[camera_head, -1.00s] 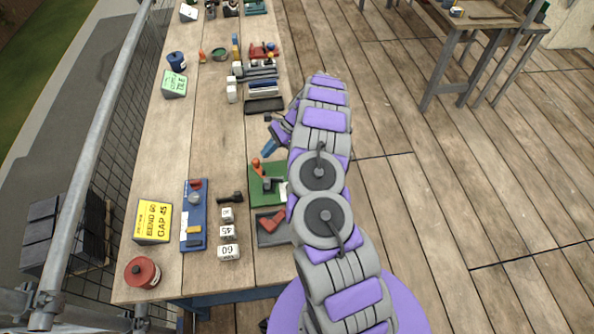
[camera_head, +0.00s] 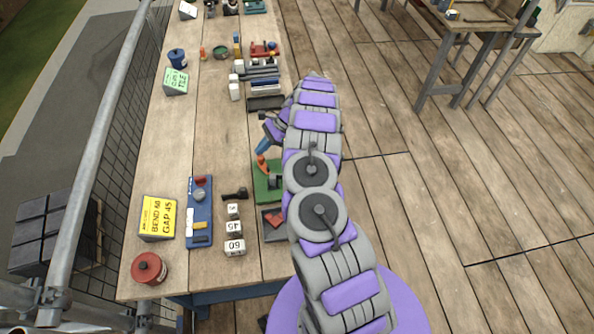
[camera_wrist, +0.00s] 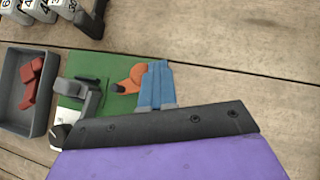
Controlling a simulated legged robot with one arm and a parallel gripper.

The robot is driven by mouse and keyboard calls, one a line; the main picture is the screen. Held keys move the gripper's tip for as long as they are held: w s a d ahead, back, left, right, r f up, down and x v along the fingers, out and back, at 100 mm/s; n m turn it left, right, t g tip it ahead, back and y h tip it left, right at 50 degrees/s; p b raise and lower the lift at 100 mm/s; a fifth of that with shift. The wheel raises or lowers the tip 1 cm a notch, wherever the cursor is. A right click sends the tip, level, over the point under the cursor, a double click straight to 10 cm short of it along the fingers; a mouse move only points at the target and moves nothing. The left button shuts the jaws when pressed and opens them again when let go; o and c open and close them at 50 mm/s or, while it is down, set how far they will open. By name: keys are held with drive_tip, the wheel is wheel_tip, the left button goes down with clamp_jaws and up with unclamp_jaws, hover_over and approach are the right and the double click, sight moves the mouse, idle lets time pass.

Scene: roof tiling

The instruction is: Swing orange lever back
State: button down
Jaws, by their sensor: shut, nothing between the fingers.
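The orange lever (camera_head: 262,161) stands on a green plate (camera_head: 262,185) near the right edge of the workbench. The wrist view shows the lever (camera_wrist: 131,80) with a dark end, beside a grey bracket on the plate (camera_wrist: 92,64). My gripper (camera_head: 263,147) has blue fingers, pressed together and empty. In the wrist view the fingers (camera_wrist: 153,84) are right beside the lever and overlap its right end. I cannot tell whether they touch it. The lever's far end is hidden behind the fingers.
A grey tray (camera_wrist: 42,113) with red pieces lies beside the green plate. Numbered white blocks (camera_head: 234,229), a blue fixture (camera_head: 200,210) and a yellow sign (camera_head: 158,216) stand to the left. Bare bench wood lies beyond my fingers.

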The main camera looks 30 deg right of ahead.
drive_tip(key=shift+s+d+f, duration=0.1)
drive_tip(key=shift+s+d, duration=0.05)
drive_tip(key=shift+d, duration=0.75)
drive_tip(key=shift+d+r, duration=0.2)
drive_tip(key=shift+d, duration=0.5)
drive_tip(key=a+r+p+v, duration=0.1)
drive_tip(key=v, duration=1.4)
drive_tip(key=shift+d+r+p, duration=0.2)
drive_tip(key=shift+d+p, duration=0.05)
drive_tip(key=shift+p, duration=0.05)
drive_tip(key=shift+d, duration=0.1)
